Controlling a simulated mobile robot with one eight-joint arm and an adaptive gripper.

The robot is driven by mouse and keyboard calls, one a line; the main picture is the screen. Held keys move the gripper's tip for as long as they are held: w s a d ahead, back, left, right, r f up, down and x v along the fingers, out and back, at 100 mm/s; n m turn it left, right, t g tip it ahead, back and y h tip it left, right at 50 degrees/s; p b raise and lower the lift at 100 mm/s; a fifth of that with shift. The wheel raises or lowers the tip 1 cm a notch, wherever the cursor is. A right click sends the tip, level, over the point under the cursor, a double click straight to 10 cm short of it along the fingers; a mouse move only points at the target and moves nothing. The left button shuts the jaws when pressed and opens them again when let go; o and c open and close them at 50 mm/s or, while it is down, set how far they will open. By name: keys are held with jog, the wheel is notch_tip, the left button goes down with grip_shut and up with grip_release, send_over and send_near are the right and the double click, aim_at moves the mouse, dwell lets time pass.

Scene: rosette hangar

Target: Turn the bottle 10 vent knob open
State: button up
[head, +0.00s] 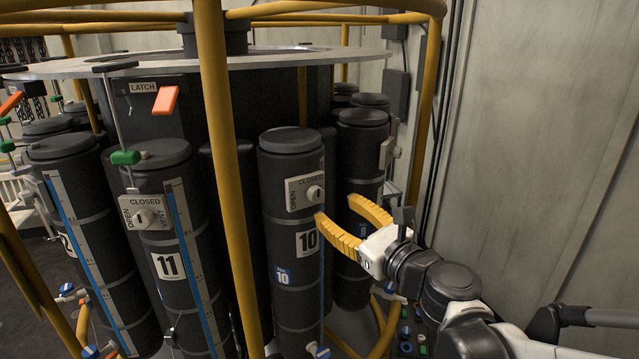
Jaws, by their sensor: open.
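Bottle 10 (290,250) is a dark upright cylinder marked 10, in the middle of the head view. Its vent knob (313,193) is a small light knob on a pale plate (297,194) with the words OPEN and CLOSED, high on the bottle. I cannot clearly tell the knob's setting. My gripper (334,208) has yellow fingers spread apart and nothing between them. It comes from the right; one fingertip shows just below and right of the knob. I cannot tell whether it touches the bottle.
A yellow upright rail (222,150) stands left of bottle 10. Bottle 11 (165,230) with its own vent plate is further left. An orange latch handle (165,100) is above it. More dark bottles (362,150) stand behind my gripper. A grey wall (540,150) bounds the right.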

aim_at(319, 196)
jog(key=p+x, duration=0.1)
jog(key=x, duration=0.7)
jog(key=shift+w+a, duration=0.15)
jog(key=shift+w, duration=0.1)
jog(key=shift+s, duration=0.1)
jog(key=shift+c, duration=0.6)
grip_shut()
